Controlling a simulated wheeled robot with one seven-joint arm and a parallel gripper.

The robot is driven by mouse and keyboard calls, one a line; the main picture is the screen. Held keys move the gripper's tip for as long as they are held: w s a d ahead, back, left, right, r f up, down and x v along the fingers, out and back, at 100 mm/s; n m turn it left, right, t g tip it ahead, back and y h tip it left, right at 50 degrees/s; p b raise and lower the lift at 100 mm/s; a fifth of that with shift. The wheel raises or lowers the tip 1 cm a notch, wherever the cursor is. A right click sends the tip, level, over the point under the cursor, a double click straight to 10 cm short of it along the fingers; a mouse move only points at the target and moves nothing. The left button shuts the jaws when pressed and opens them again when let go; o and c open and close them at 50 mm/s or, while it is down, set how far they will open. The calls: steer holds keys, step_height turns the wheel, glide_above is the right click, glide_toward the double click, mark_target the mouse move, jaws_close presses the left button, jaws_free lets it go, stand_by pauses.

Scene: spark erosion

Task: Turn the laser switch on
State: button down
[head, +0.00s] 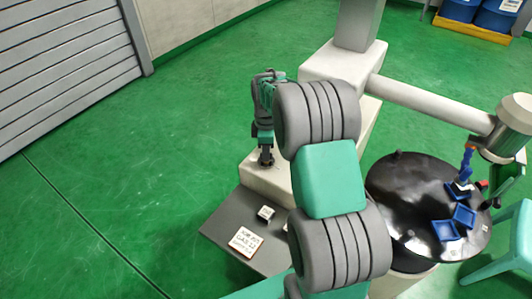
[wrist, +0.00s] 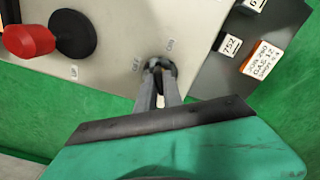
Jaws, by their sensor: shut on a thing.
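The laser switch (wrist: 170,66) is a small dark round knob on a pale panel (wrist: 110,75) in the wrist view. A mark that reads like OFF is to its left and one like ON is just above it. My gripper (wrist: 158,72) is shut on the knob, with its two grey fingers reaching up to it. The fingers hide most of the knob, so I cannot tell which way it points. In the head view my gripper (head: 265,158) is at the pale machine body, and the switch is hidden there.
A red knob (wrist: 30,40) on a black disc sits left on the panel. Labelled cards (wrist: 263,57) lie on a dark plate (wrist: 225,75) at right. In the head view, a round black table (head: 400,180) with blue trays (head: 445,230) stands right. The green floor at left is clear.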

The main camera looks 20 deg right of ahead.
steer(key=m, duration=0.6)
steer(key=shift+m, duration=0.3)
stand_by(0.4)
steer(key=c, duration=1.5)
jaws_free()
step_height(320, 180, up, 7)
steer(key=shift+r+b, duration=0.2)
steer(key=shift+b, duration=0.3)
steer(key=shift+r, duration=0.2)
